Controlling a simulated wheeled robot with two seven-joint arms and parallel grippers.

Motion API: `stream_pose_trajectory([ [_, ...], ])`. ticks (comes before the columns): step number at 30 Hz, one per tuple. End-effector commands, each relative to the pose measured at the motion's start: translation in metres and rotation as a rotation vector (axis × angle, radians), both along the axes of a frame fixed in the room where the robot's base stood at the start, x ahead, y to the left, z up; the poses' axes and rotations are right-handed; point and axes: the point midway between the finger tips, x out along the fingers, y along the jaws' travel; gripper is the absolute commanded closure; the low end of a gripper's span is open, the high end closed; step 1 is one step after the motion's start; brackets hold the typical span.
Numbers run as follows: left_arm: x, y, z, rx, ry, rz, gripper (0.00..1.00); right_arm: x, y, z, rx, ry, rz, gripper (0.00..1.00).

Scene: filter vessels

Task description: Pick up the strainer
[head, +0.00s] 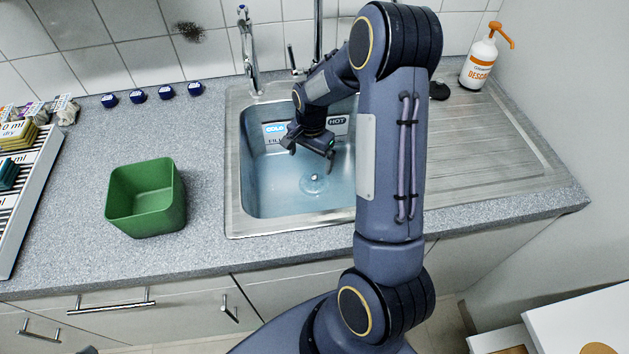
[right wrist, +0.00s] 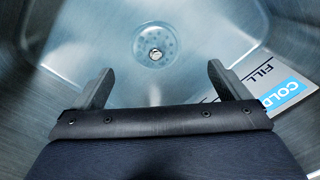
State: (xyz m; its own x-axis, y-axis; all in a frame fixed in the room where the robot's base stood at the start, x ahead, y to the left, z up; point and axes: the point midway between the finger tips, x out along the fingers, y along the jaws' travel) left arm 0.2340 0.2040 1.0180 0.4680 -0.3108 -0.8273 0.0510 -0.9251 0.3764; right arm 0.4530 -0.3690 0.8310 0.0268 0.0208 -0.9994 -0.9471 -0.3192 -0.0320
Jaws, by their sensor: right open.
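The strainer (head: 313,182) appears as a round, perforated disc with a small central knob, seated at the drain in the sink floor. It also shows at the top middle of the right wrist view (right wrist: 155,45). My right gripper (head: 309,151) is inside the sink (head: 233,170), above and apart from the strainer. Its two fingers (right wrist: 160,80) are spread with nothing between them, and the strainer lies beyond their tips. My left gripper is not in view.
Taps (head: 248,45) stand behind. A green container (head: 146,200) is left of the sink, and an orange-topped bottle (head: 478,62) is at the back right. The drainboard (head: 490,150) is mostly clear.

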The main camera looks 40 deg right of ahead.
Motion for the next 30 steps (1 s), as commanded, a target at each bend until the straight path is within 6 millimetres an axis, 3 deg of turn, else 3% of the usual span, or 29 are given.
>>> stream_pose_trajectory([
  [21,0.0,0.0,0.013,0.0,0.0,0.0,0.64,-0.002,-0.013,-0.091,-0.018,0.03,-0.044,0.05],
  [30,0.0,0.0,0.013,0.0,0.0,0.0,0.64,-0.001,-0.013,-0.098,-0.019,0.027,-0.043,0.05],
])
